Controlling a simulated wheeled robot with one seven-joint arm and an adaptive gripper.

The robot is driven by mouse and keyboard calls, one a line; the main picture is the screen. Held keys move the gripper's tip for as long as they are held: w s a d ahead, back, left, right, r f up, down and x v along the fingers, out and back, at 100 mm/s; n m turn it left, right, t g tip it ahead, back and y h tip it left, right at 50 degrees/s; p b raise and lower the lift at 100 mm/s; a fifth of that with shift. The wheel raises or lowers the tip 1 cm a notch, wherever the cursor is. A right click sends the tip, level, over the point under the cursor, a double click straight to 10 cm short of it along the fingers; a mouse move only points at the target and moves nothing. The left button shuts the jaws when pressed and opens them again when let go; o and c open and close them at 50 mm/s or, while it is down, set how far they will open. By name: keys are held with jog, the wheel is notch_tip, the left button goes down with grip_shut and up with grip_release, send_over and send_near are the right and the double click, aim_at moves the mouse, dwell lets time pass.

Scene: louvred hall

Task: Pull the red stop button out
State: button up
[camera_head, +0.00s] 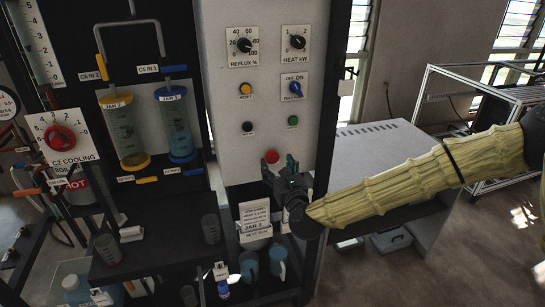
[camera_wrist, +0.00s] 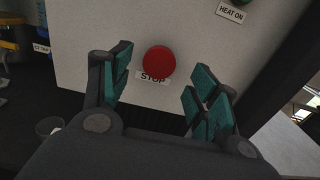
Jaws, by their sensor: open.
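The red stop button (camera_head: 272,156) is a round red knob low on the pale control panel (camera_head: 225,110). In the wrist view the red button (camera_wrist: 159,61) sits above a label reading STOP, which it partly covers. My gripper (camera_head: 280,167) is in front of the panel's lower part, just below and around the button. In the wrist view my gripper (camera_wrist: 163,88) is open, with one green-padded finger to the left of the button and one to the right. Neither finger appears to touch it. The gap to the panel is hard to judge.
Above the button are a green button (camera_head: 293,121), a black button (camera_head: 247,127), a yellow button (camera_head: 246,89), a blue switch (camera_head: 295,88) and two dials. A dark post (camera_head: 335,80) borders the panel's right. Cards (camera_head: 255,218) stand below. Glass jars (camera_head: 124,130) hang left.

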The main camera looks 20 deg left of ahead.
aim_at(273, 158)
jog(key=x, duration=0.3)
jog(key=shift+w+a, duration=0.1)
jog(key=shift+w, duration=0.05)
jog(key=shift+w+f, duration=0.1)
jog(key=shift+w+a, duration=0.2)
jog(key=shift+a, duration=0.05)
grip_shut()
